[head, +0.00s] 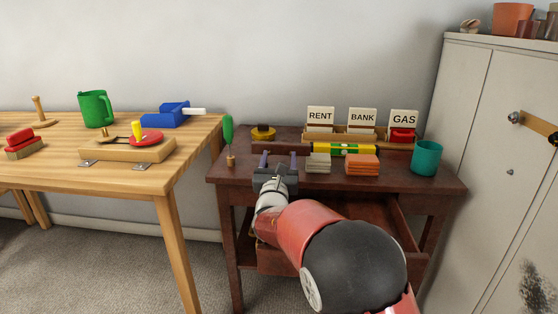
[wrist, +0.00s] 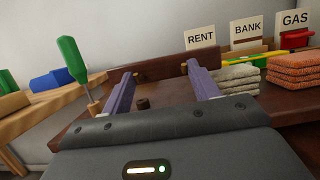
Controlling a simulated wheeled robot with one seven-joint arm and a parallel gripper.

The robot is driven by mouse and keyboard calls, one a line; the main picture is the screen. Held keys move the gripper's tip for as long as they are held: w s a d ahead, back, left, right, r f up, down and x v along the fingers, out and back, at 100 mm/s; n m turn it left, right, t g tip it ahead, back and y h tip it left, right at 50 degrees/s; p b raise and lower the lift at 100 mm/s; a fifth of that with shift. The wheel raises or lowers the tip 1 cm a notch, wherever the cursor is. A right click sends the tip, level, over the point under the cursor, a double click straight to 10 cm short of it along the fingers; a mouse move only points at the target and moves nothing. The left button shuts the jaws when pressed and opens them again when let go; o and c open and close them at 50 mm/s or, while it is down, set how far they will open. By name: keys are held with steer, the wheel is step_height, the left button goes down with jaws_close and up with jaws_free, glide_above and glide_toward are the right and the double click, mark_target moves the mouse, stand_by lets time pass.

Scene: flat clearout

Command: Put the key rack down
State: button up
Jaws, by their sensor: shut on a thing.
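The key rack (wrist: 160,67) appears in the wrist view as a dark brown wooden bar with small pegs, between the tips of my gripper's purple fingers. My gripper (head: 278,158) is shut on it over the left front part of the dark wooden desk (head: 233,170). The same gripper shows in the wrist view (wrist: 158,80), its fingers well apart across the bar. The rack's brown is close to the desk's, and I cannot tell whether it touches the top.
A green-handled tool (head: 228,130) stands upright at the desk's left edge. A brass round thing (head: 263,133) lies behind the gripper. Grey cloths (head: 318,163), orange cloths (head: 362,165), a labelled sorter (head: 348,132) and a teal cup (head: 426,158) fill the right. A cabinet (head: 490,150) stands beyond.

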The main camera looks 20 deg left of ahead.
steer(key=shift+f, duration=0.1)
steer(key=shift+f+b, duration=0.35)
steer(key=shift+b, duration=0.2)
steer(key=shift+f, duration=0.15)
steer(key=o, duration=1.1)
steer(key=shift+f, duration=0.15)
steer(key=shift+r+p, duration=0.3)
steer(key=shift+r, duration=0.05)
steer(key=s+d, duration=0.1)
steer(key=s, duration=0.3)
steer(key=s+d+b, duration=0.1)
steer(key=s, duration=0.3)
steer(key=s+d, duration=0.1)
steer(key=s, duration=0.3)
steer(key=shift+s+r, duration=0.2)
steer(key=shift+s, duration=0.2)
